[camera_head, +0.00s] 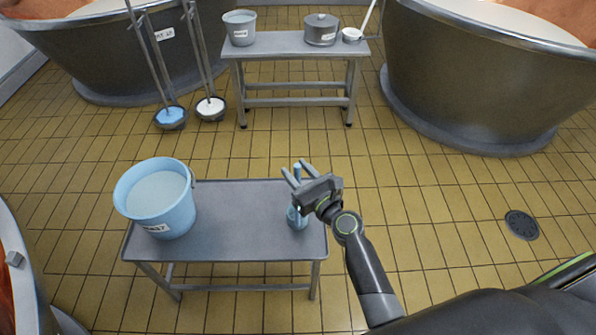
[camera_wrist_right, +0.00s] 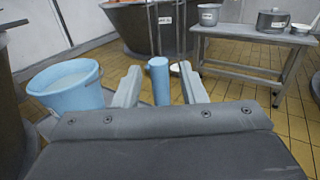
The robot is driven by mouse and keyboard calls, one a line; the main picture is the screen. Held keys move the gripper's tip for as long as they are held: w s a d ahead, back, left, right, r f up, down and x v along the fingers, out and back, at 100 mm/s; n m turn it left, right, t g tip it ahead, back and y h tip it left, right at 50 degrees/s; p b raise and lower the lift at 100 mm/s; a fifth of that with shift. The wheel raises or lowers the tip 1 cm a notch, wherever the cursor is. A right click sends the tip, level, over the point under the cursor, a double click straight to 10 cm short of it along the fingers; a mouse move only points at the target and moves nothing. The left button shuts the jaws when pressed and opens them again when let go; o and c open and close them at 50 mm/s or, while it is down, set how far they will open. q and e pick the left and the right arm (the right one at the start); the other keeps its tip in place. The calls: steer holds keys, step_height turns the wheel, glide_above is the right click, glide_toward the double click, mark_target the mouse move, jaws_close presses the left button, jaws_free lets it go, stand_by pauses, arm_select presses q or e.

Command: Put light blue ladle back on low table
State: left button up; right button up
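The light blue ladle (camera_head: 297,217) is upright at the right end of the low table (camera_head: 235,225), with its bowl at or just above the tabletop; I cannot tell if it touches. My right gripper (camera_head: 297,172) is at the top of the handle, and the gripper and wrist partly hide the ladle. In the right wrist view the blue handle (camera_wrist_right: 158,82) stands between the two fingers of this gripper (camera_wrist_right: 160,90), with a gap on each side. The fingers look open around it. My left gripper is not in view.
A light blue bucket (camera_head: 160,200) with a label stands on the table's left end. Behind, a grey bench (camera_head: 285,43) holds a bucket, a lidded pot and a white ladle. Two long-handled ladles stand beside it. Large vats (camera_head: 480,75) flank the tiled floor. The middle of the low table is clear.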

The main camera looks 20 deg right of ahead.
steer(key=shift+r, duration=0.2)
steer(key=shift+s+d+f, duration=0.1)
steer(key=shift+s, duration=0.2)
steer(key=b+v, duration=0.1)
steer(key=v, duration=1)
steer(key=shift+s, duration=0.15)
steer(key=shift+d, duration=0.1)
